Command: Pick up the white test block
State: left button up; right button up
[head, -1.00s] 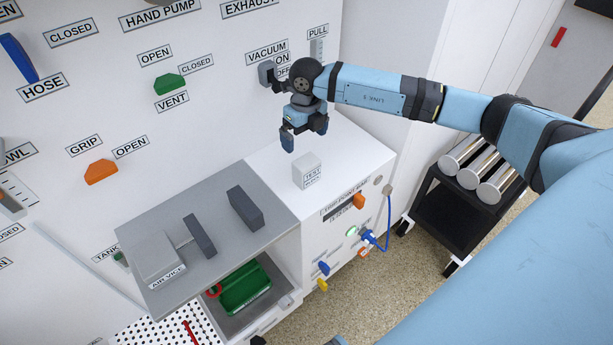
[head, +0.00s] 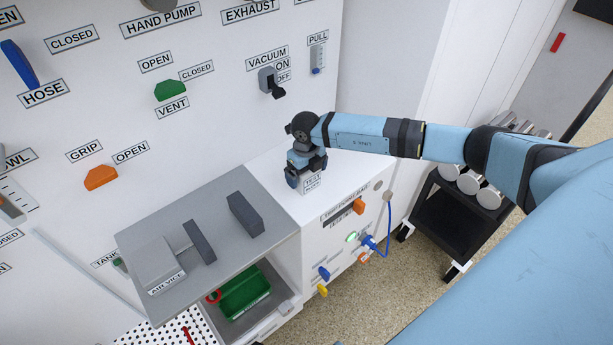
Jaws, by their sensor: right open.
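The white test block (head: 313,183) stands upright on top of the white cabinet (head: 346,184), its printed label facing the front. My right gripper (head: 303,178) points down right at the block, with one dark finger along the block's left side. The gripper and wrist hide the block's top and much of its left part. The jaws are open; I cannot tell whether a finger touches the block. My left gripper is out of view.
A grey shelf with an air vice (head: 164,270) and grey jaw blocks stands left of the cabinet. A green bin (head: 243,292) sits below it. The wall panel holds a vacuum switch (head: 267,79) and other handles. A black cart (head: 444,222) with metal cylinders stands at the right.

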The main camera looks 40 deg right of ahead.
jog(key=shift+f, duration=0.4)
jog(key=c, duration=1.1)
jog(key=shift+r, duration=0.15)
